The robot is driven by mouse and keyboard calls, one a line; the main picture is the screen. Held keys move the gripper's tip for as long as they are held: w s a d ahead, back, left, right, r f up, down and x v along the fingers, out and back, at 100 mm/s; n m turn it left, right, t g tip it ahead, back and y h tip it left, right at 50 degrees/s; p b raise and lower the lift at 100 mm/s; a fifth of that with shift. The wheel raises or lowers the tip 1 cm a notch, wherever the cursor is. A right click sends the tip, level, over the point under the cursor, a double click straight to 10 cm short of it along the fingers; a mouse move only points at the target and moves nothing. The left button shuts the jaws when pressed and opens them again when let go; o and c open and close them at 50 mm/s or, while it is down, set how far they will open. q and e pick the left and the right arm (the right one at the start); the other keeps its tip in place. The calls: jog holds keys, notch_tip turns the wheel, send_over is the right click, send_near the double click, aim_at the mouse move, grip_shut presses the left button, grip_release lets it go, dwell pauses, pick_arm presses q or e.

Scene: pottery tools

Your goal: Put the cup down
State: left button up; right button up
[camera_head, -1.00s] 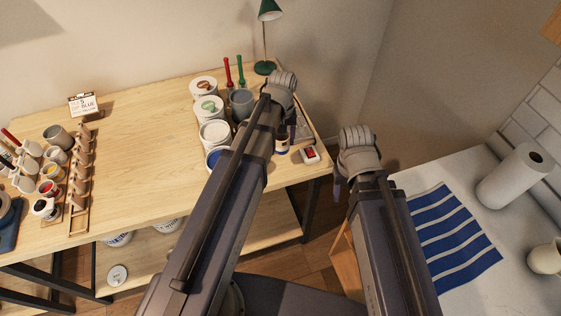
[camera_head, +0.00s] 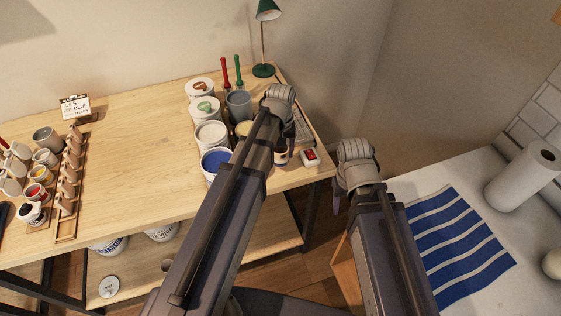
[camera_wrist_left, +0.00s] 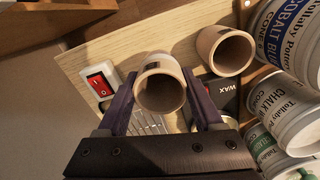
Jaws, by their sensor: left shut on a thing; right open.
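A pale beige cup (camera_wrist_left: 160,86) with a dark inside is between the two fingers of my left gripper (camera_wrist_left: 160,108) in the left wrist view. The gripper is shut on it and its mouth faces the camera. In the head view my left arm mostly hides the held cup; a small part (camera_head: 282,157) shows beside the wrist, over the right end of the wooden table (camera_head: 140,165). I cannot tell whether it touches the table. A second beige cup (camera_wrist_left: 226,50) stands close by. My right gripper (camera_head: 341,196) is open, beside the white counter; its fingers are partly hidden.
Glaze tubs (camera_head: 212,133) stand left of my left arm. A red-switched box (camera_head: 310,157) lies near the table's right edge. A green lamp (camera_head: 264,70) and grey mug (camera_head: 238,103) are behind. The table's middle is clear. A striped cloth (camera_head: 460,240) lies on the counter.

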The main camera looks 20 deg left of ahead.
aim_at(280, 159)
pick_arm(q)
jog(key=shift+f+b, duration=1.7)
jog(key=shift+f, duration=0.15)
jog(key=shift+f, duration=0.2)
jog(key=o, duration=1.4)
jog(key=shift+r, duration=0.1)
jog(key=shift+r, duration=0.1)
notch_tip(280, 159, up, 12)
jog(key=p, duration=1.2)
jog(key=s+d+m+y, duration=0.1)
jog(key=s+d+m, duration=0.7)
jog(key=s, duration=0.6)
jog(key=shift+d, duration=1.25)
jog(key=shift+s, duration=0.1)
